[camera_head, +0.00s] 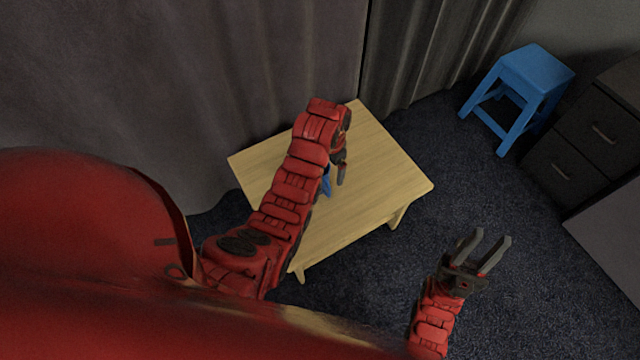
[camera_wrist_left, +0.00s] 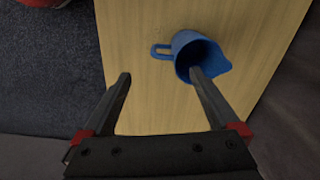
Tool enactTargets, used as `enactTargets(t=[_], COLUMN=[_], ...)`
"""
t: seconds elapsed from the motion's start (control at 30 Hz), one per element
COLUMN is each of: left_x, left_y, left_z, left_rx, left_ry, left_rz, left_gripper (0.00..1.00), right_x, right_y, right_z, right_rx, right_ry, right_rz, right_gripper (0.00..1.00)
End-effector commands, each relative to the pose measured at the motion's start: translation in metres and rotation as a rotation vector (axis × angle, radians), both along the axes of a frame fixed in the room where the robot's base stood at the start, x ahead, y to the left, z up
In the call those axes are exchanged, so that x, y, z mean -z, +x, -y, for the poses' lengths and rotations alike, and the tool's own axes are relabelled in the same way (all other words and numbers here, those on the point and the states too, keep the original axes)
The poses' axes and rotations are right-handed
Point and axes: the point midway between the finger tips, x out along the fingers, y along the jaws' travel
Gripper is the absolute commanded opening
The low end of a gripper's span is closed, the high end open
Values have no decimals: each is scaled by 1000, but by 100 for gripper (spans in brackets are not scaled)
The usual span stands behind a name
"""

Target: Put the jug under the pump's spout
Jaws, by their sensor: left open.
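The blue jug (camera_wrist_left: 188,42) is on the wooden table, its handle (camera_wrist_left: 160,51) pointing left and its open mouth facing the camera in the left wrist view. In the head view only a blue sliver of the jug (camera_head: 327,183) shows beside my left arm. My left gripper (camera_wrist_left: 160,76) is open above the table. Its right fingertip overlaps the jug's mouth in the picture; I cannot tell whether it is inside. The left fingertip is clear of the jug, below the handle. My right gripper (camera_head: 489,240) is open and empty, over the floor right of the table. No pump is visible.
The light wooden table (camera_head: 385,160) is bare where it shows; my left arm hides part of it. A blue stool (camera_head: 535,72) and a dark drawer cabinet (camera_head: 590,135) stand at the right. Grey curtains (camera_head: 270,60) hang behind the table.

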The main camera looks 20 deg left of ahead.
Motion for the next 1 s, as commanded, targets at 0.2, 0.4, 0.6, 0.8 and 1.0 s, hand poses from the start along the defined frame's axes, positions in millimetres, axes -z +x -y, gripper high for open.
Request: enactTargets(t=[0.2,0.4,0.6,0.8,1.0], left_x=[52,78,93,120,131], left_y=[-1,0,-2,-4,-3], left_z=[0,0,-5,-9,-9], left_rx=[0,0,-1,1,1], left_ry=[0,0,0,0,0], left_rz=[-4,1,0,-1,4], left_gripper=[95,95,95,95,95], right_x=[20,19,18,18,18], right_y=[0,0,0,0,0], right_z=[0,0,0,0,0], right_rx=[0,0,0,0,0], right_ry=[0,0,0,0,0], right_rz=[0,0,0,0,0], right_gripper=[36,36,36,36,36])
